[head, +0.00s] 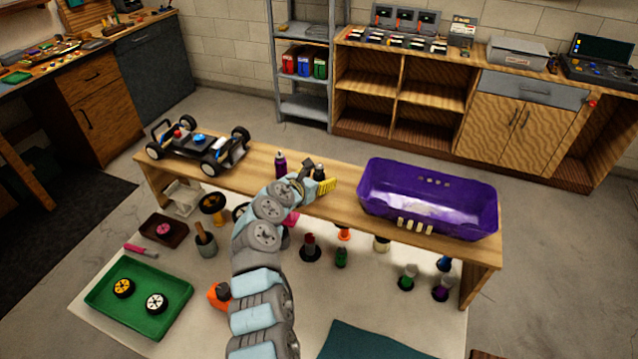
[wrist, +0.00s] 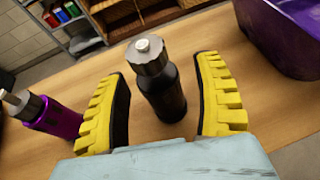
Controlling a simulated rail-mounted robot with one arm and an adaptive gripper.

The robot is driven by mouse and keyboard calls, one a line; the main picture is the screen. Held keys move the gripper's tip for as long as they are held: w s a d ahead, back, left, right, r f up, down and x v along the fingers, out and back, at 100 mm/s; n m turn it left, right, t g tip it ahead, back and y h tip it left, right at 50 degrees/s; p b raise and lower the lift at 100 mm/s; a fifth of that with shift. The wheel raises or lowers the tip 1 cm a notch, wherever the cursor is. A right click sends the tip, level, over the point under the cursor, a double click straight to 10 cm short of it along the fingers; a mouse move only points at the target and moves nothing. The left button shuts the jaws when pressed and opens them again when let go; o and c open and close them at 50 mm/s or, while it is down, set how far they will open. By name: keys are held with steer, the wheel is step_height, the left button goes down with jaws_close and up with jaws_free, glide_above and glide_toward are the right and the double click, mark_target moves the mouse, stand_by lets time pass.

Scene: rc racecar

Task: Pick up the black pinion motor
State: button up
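The black pinion motor (wrist: 164,88) stands upright on the wooden shelf top, a dark cylinder with a grey metal cap and a small light knob on top. In the wrist view it is between the two yellow ribbed fingers of my gripper (wrist: 158,72). The fingers are open, with a visible gap on each side of it. In the head view the motor (head: 319,171) is partly hidden by my gripper (head: 316,180), which is at the shelf top. A purple motor (wrist: 55,116) stands just left of the left finger; it also shows in the head view (head: 280,165).
A purple bin (head: 428,197) sits on the shelf top to the right. An RC car chassis (head: 200,147) sits at its left end. Several coloured motors and tools stand below, with a green tray (head: 139,297) holding wheels. The shelf surface (wrist: 265,88) around the motor is mostly clear.

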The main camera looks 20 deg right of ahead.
mark_target(320, 169)
jaws_close()
steer(key=shift+r, duration=0.1)
step_height(320, 169, up, 3)
steer(key=shift+s+r, duration=0.2)
steer(key=shift+r, duration=0.1)
steer(key=shift+s+r, duration=0.15)
steer(key=shift+s, duration=0.2)
steer(key=s+r+b, duration=0.2)
steer(key=s+r, duration=0.6)
steer(key=s, duration=0.4)
steer(key=shift+s+a+r, duration=0.4)
